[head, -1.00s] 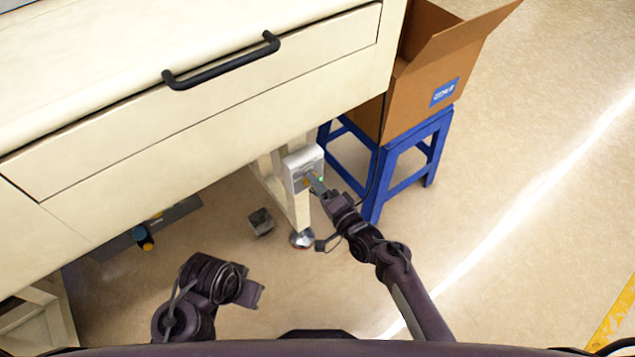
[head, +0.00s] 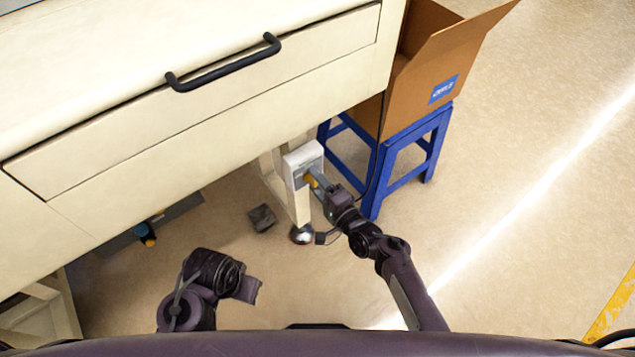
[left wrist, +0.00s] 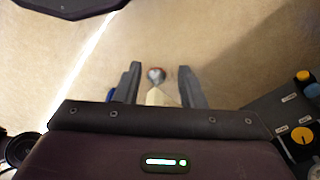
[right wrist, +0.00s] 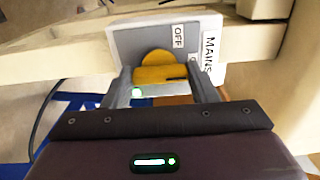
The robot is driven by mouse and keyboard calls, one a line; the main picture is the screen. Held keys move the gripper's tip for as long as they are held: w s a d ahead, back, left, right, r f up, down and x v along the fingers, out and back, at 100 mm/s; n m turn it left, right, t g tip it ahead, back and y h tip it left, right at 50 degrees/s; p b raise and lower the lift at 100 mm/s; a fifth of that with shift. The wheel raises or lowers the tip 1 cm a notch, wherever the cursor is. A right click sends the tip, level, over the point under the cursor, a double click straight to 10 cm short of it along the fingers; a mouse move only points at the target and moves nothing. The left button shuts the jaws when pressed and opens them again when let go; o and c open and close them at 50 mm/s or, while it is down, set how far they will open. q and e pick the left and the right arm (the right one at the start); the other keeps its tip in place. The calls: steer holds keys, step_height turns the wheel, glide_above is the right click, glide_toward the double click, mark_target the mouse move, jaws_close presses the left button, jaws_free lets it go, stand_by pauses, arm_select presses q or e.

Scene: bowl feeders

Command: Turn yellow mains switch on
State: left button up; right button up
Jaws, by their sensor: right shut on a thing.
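The mains switch box (head: 303,158) is a white-grey box on the workbench leg. In the right wrist view the box (right wrist: 125,42) carries the labels "OFF" and "MAINS". Its yellow knob (right wrist: 158,70) sits between my right fingers, with a dark mark toward its right side. In the head view the yellow knob (head: 312,181) shows only in part at the fingertips. My right gripper (right wrist: 165,92) is shut on the knob. My left gripper (left wrist: 158,82) is open and empty, its fingers spread above the floor.
A cream workbench (head: 200,150) with a black drawer handle (head: 225,65) overhangs the switch. A blue stool (head: 400,160) bearing a cardboard box (head: 425,65) stands right of the switch. A dark control panel with knobs (left wrist: 295,120) shows beside my left gripper. Floor at right is clear.

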steer(key=o, duration=1)
arm_select(q)
steer(key=shift+w+r, duration=0.1)
steer(key=shift+r, duration=0.05)
arm_select(e)
steer(key=shift+s+d, duration=0.1)
arm_select(q)
step_height(320, 180, down, 6)
steer(key=p, duration=0.1)
steer(key=shift+w+a+p, duration=0.2)
steer(key=shift+w+p, duration=0.1)
steer(key=shift+p, duration=0.1)
arm_select(e)
steer(key=v, duration=0.7)
steer(key=shift+s+d, duration=0.15)
steer(key=shift+s, duration=0.1)
